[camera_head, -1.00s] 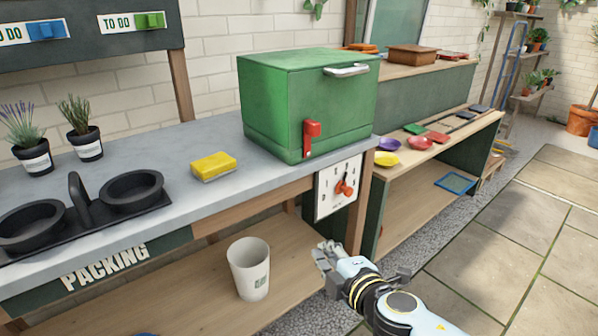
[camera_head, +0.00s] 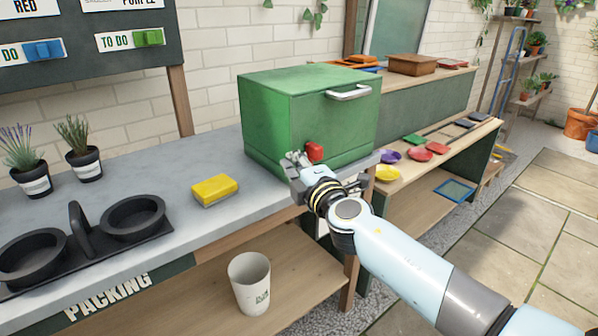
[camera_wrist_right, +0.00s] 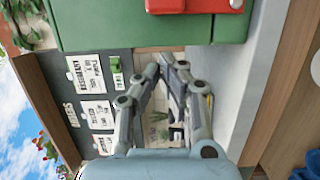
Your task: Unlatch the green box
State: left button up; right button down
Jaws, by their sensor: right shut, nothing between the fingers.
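The green box (camera_head: 279,112) stands on the grey bench top, its lid down and a silver handle (camera_head: 349,92) near the top of its front face. Its red latch (camera_head: 314,151) is low on that face; the lower part is hidden behind my right gripper. My right gripper (camera_head: 297,160) is shut and empty, just in front and to the left of the latch; I cannot tell whether they touch. In the right wrist view the closed fingertips (camera_wrist_right: 165,62) lie below the green box (camera_wrist_right: 110,24) and the red latch (camera_wrist_right: 195,5). My left gripper is not in view.
A yellow sponge (camera_head: 214,190) and a black holder with round cups (camera_head: 133,216) are on the bench left of the box. A white bin (camera_head: 249,282) stands on the shelf below. Coloured dishes (camera_head: 419,153) lie on the lower bench at right.

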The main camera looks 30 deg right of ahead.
jog(key=shift+s+d, duration=0.1)
jog(key=shift+d, duration=1.35)
